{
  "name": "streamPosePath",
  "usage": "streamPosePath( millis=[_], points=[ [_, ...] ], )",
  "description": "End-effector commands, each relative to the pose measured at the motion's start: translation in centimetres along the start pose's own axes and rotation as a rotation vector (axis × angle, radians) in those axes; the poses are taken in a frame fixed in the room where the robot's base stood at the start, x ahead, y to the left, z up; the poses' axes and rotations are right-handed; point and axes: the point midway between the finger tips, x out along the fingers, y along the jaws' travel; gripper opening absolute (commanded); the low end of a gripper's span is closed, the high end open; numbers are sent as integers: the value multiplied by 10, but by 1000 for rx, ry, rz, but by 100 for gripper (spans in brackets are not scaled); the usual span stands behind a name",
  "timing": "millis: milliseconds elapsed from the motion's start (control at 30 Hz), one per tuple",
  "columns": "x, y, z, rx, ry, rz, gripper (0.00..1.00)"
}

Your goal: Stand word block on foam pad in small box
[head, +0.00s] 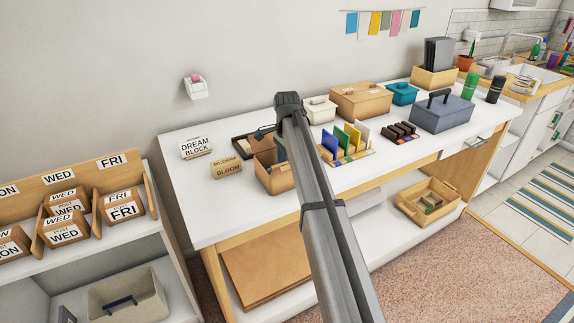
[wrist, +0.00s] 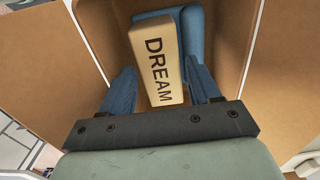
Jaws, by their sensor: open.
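The small box is an open tan box (head: 273,178) on the white table in the head view, partly behind my arm. Its brown walls (wrist: 50,50) surround the wrist view. Inside is a tan word block (wrist: 157,62) with DREAM in dark letters. A blue foam pad (wrist: 196,28) shows behind and to the right of it. I cannot tell whether the block is fully upright or how its lower end rests. My gripper (wrist: 161,72) is open, with one blue finger on each side of the block. In the head view the arm hides the fingertips.
A DREAM BLOCK card (head: 195,147) and a tan BLOOM block (head: 228,168) stand left of the box. A rack of coloured dividers (head: 345,143) and a grey lidded toolbox (head: 442,112) are to the right. The table's front-left surface is clear.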

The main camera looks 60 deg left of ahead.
Motion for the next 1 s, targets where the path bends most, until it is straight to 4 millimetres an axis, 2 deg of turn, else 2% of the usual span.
streamPosePath(
  millis=[300, 500, 700, 1000],
  points=[
    [-62, -1, 0, 0, 1, -2, 62],
    [-94, -1, 0, 0, 0, -1, 62],
    [-114, 0, 0, 0, 0, -1, 62],
    [-119, 0, 0, 0, 0, 0, 62]
  ],
)
